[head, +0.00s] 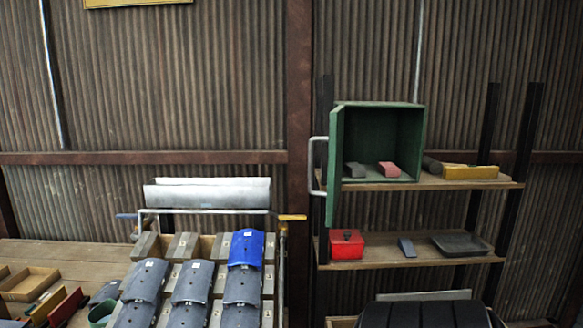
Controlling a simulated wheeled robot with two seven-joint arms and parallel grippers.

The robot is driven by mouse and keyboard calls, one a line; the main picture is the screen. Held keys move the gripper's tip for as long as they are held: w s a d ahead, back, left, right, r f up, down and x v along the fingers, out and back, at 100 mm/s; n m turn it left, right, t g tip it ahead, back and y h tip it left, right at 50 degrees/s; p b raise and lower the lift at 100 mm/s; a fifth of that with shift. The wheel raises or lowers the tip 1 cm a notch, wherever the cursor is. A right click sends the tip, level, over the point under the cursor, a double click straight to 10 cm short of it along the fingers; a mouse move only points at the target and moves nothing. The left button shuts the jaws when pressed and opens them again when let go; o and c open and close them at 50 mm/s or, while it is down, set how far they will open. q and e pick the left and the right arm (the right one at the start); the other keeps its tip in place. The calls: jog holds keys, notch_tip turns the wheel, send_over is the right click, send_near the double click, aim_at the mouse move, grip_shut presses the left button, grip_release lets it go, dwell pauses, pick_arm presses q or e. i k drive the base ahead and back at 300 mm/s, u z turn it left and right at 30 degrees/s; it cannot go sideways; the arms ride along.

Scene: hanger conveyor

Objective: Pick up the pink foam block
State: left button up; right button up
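The pink foam block (389,169) lies on the floor of a green box (416,133), toward its right side. The box is open at the front and stands on the upper shelf. Its green door (335,165), with a pale bar handle (314,166), is swung open on the left side. A grey block (355,170) lies in the box to the left of the pink block, apart from it. Neither of my grippers is in view.
Right of the box on the upper shelf are a dark cylinder (432,165) and a yellow block (470,172). The lower shelf (385,254) holds a red box (346,244), a grey-blue piece (407,248) and a dark tray (460,244). A rack with curved blue-grey panels (192,281) stands left.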

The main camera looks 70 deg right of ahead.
aim_at(389, 169)
jog(key=u, duration=0.3)
jog(key=k, duration=2.1)
jog(key=z, duration=1.2)
jog(key=i, duration=0.4)
